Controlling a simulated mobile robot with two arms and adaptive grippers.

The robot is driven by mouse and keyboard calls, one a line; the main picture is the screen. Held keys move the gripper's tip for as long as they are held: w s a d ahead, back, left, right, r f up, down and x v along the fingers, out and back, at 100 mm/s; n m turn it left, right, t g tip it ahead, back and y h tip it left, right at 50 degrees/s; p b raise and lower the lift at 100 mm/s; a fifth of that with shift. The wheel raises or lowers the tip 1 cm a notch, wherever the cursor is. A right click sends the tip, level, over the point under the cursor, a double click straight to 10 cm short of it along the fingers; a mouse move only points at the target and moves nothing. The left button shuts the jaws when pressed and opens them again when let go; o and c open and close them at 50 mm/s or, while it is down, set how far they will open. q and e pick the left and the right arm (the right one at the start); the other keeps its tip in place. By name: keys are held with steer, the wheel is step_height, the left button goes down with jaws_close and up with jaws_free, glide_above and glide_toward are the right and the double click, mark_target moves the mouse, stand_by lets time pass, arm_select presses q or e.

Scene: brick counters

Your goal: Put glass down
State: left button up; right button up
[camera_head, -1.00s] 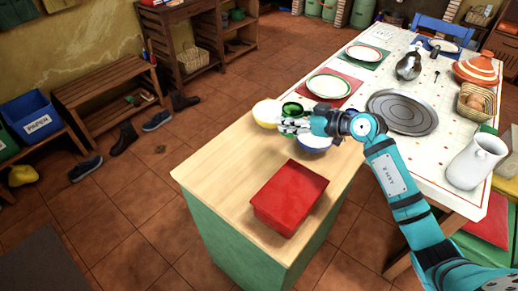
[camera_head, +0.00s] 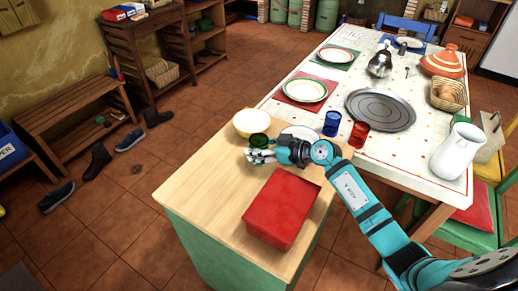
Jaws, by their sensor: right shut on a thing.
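A green glass (camera_head: 259,140) shows just behind my right gripper (camera_head: 261,154), over the wooden counter (camera_head: 205,187). My right gripper is shut on the green glass, and its fingers hide part of it. I cannot tell whether the base of the glass touches the counter. A blue glass (camera_head: 331,123) and a red glass (camera_head: 357,135) stand to the right, near the edge of the white table. My left gripper is not in view.
A yellow bowl (camera_head: 252,123) and a white bowl (camera_head: 301,132) are close behind my right gripper. A red box (camera_head: 282,207) sits on the counter in front. The counter's left part is bare. A grey round tray (camera_head: 380,109) and plates are on the table.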

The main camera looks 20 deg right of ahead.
steer(key=shift+w+r, duration=0.1)
steer(key=o, duration=0.9)
steer(key=shift+c, duration=0.2)
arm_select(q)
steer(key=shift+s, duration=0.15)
arm_select(e)
steer(key=shift+o, duration=0.5)
